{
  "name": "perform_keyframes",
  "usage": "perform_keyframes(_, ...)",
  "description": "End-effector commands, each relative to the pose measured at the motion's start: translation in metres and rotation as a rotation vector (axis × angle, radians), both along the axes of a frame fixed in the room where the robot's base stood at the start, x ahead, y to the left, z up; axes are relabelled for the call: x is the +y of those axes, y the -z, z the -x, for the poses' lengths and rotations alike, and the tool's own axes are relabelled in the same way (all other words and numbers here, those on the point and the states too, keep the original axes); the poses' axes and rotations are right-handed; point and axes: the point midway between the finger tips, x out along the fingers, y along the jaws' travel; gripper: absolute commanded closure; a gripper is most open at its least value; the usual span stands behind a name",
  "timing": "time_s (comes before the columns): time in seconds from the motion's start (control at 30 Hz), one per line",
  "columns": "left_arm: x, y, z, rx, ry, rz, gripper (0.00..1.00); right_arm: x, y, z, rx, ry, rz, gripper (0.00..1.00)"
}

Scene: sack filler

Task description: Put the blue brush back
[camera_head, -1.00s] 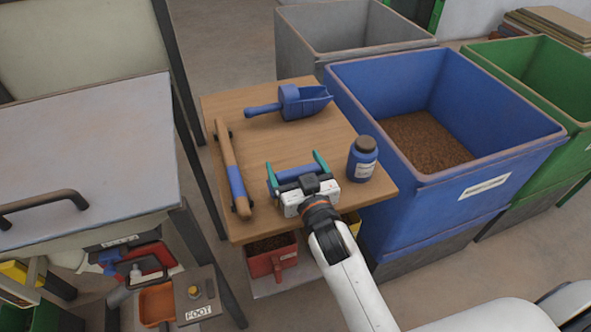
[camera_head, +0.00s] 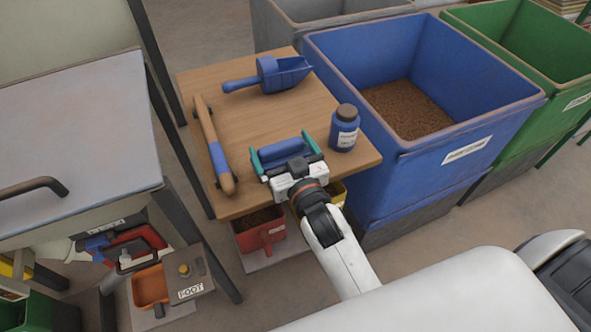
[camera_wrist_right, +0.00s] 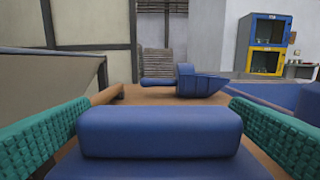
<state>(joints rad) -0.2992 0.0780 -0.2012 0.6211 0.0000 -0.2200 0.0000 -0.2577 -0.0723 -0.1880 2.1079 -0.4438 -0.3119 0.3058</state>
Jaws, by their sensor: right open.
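The blue brush (camera_head: 281,149) lies near the front edge of the wooden table (camera_head: 262,117). In the right wrist view its blue back or handle (camera_wrist_right: 160,132) fills the middle, between the two green finger pads. My right gripper (camera_head: 281,151) is open around the brush, one finger on each side; a gap shows between the brush and each pad. The brush's underside is hidden. My left gripper is in neither view.
A wooden tool with a blue grip (camera_head: 217,158), a blue scoop (camera_head: 270,75) and a blue bottle (camera_head: 344,128) lie or stand on the table. A large blue bin (camera_head: 420,165) adjoins the right. A red bin (camera_head: 262,235) sits below the front edge.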

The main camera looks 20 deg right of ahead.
Motion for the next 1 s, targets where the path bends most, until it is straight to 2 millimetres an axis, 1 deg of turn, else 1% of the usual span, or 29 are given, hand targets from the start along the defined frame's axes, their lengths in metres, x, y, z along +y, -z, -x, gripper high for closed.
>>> perform_keyframes(0.03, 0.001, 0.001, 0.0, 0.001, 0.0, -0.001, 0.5, 0.0, 0.002, 0.012, 0.003, 0.0, -0.002, 0.0)
perform_keyframes(0.2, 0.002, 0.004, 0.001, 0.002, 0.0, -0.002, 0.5, -0.001, 0.002, 0.047, 0.004, 0.0, -0.003, 0.0)
perform_keyframes(0.3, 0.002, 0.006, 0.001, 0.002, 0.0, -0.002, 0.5, -0.002, 0.001, 0.065, 0.004, 0.0, -0.002, 0.0)
perform_keyframes(0.4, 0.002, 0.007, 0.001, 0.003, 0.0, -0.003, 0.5, -0.002, 0.001, 0.078, 0.003, 0.0, -0.002, 0.0)
perform_keyframes(0.6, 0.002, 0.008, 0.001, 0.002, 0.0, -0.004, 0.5, -0.003, 0.0, 0.092, 0.001, 0.0, -0.001, 0.0)
perform_keyframes(1.0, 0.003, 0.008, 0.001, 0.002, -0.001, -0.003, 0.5, -0.003, -0.001, 0.093, 0.0, 0.0, -0.001, 0.0)
